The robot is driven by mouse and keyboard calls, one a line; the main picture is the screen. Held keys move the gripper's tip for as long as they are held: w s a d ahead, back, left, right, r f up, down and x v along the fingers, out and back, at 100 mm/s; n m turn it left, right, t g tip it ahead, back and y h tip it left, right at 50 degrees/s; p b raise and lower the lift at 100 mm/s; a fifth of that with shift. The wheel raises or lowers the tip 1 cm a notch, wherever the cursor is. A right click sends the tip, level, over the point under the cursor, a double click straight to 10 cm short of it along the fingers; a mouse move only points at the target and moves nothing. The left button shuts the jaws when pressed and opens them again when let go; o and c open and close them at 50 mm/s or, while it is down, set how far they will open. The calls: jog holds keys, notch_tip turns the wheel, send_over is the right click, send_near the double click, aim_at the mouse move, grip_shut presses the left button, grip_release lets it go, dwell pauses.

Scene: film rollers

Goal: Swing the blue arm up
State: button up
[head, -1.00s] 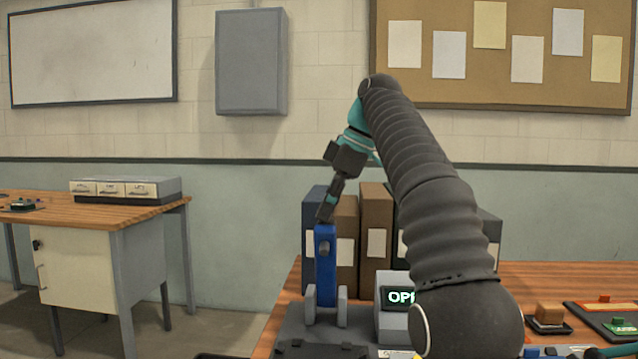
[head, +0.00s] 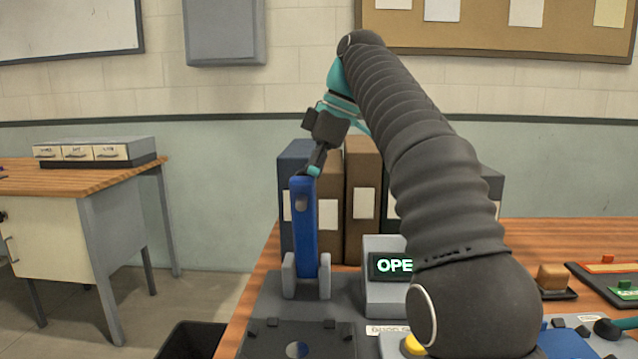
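The blue arm (head: 303,232) stands nearly upright between two grey brackets (head: 289,276) on a dark grey base (head: 262,310). My gripper (head: 311,172) is at the top end of the blue arm, reaching down from above. Its fingers look close together, but I cannot tell whether they grip the arm or only touch it. A display (head: 391,266) right of the blue arm shows green letters reading "OPE", the rest hidden behind my arm.
Binders and box files (head: 360,190) stand close behind the blue arm. A dark bin (head: 190,341) is on the floor at the left of the table. A brown block (head: 552,276) and trays (head: 610,280) lie at the right. A second desk (head: 90,180) stands far left.

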jog(key=shift+s+a+r, duration=0.1)
jog(key=shift+s+a, duration=0.2)
jog(key=shift+a, duration=0.2)
jog(key=shift+s+a+r, duration=0.1)
jog(key=shift+s+a, duration=0.15)
jog(key=shift+a, duration=0.2)
jog(key=shift+w+d+r, duration=0.1)
jog(key=shift+d, duration=0.55)
jog(key=shift+a+r, duration=0.1)
jog(key=shift+a, duration=0.1)
